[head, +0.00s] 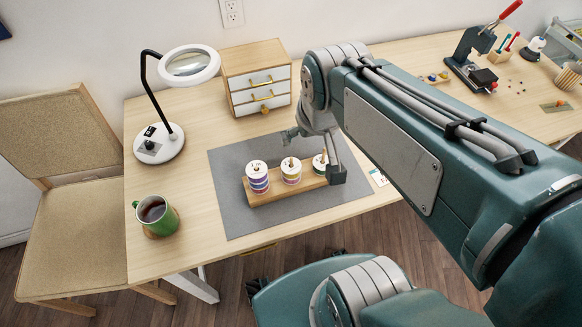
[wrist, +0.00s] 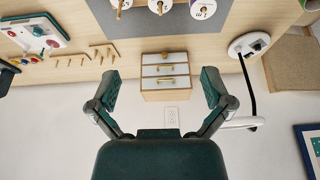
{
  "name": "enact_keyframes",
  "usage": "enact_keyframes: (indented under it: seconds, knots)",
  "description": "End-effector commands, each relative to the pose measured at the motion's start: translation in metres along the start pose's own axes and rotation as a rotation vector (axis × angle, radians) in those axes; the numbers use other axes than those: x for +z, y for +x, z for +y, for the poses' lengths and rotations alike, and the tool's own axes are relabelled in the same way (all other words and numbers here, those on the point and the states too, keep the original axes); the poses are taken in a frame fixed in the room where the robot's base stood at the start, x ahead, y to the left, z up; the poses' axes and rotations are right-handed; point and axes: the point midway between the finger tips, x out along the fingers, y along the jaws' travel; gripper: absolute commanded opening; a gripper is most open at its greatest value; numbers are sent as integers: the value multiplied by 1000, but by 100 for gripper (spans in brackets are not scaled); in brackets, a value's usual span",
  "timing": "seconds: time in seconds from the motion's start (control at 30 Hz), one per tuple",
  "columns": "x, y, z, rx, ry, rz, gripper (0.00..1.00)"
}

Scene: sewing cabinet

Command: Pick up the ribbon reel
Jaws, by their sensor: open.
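Three white-topped reels stand in a row on a wooden stand (head: 262,199) on the grey mat (head: 233,213). The left reel (head: 257,178) has purple and other coloured bands; the middle reel (head: 291,172) has bands too. The right reel (head: 319,164) is partly hidden behind my gripper. My gripper (head: 314,154) is open with nothing between its fingers, near the right end of the stand. Its height above the reels is hard to judge. In the wrist view my gripper (wrist: 160,84) has its fingers wide apart, and the reels (wrist: 203,9) show cut off at the top edge.
A small drawer cabinet (head: 257,83) stands behind the mat. A magnifier lamp (head: 158,142) and a green mug (head: 156,216) stand to the left. A red-handled press (head: 474,62) and small tools are at the right. The mat's front left part is clear.

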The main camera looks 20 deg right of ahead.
Motion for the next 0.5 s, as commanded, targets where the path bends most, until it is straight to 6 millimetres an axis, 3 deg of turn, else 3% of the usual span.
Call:
enact_keyframes:
  seconds: [0.23,0.5]
  knots:
    - [-28,58,0,6,27,-155,100]
    - [-43,127,1,15,54,-303,100]
